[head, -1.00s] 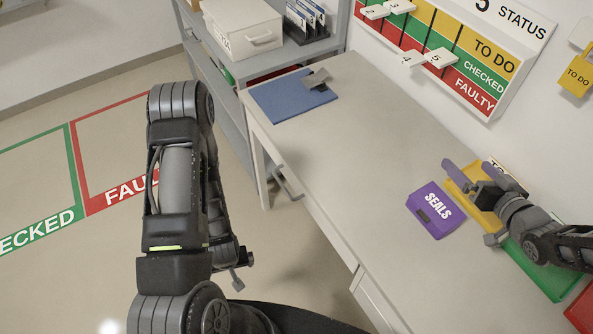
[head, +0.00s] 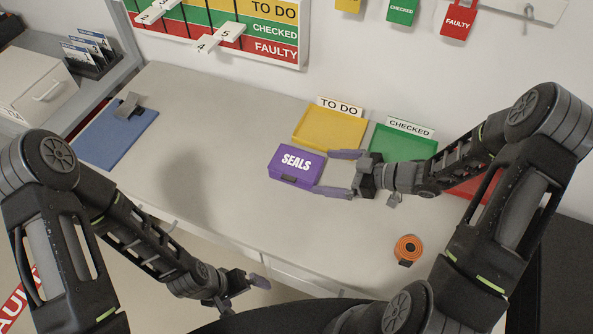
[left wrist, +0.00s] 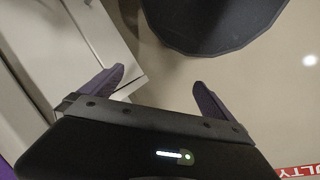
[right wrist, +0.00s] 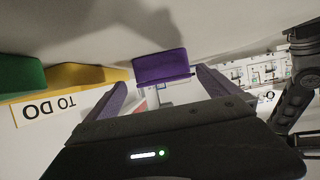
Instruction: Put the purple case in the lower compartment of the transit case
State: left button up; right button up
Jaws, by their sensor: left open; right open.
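The purple case (head: 297,166), marked SEALS, lies flat on the bench in front of the yellow tray. It also shows just ahead of the fingers in the right wrist view (right wrist: 160,66). My right gripper (head: 324,172) is open at the case's right end, its fingertips on either side of that end. I cannot tell whether they touch it. My left gripper (head: 243,293) is open and empty, low in front of the bench; its fingers also show in the left wrist view (left wrist: 160,80). I cannot identify the transit case in any view.
Yellow (head: 330,128), green (head: 402,143) and red (head: 470,189) trays line the wall side. An orange round item (head: 407,248) lies at the front right. A blue mat (head: 115,135) with a grey object is at left. A cream box (head: 38,92) stands on the shelf. The middle bench is clear.

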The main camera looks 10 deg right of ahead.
aim_at(320, 171)
jog(key=shift+w+a, duration=0.1)
jog(key=shift+a, duration=0.1)
jog(key=b+x, duration=0.3)
jog(key=x, duration=0.2)
jog(key=shift+a+f, duration=0.1)
jog(key=shift+a, duration=0.1)
dwell(0.5)
jog(key=c, duration=1.5)
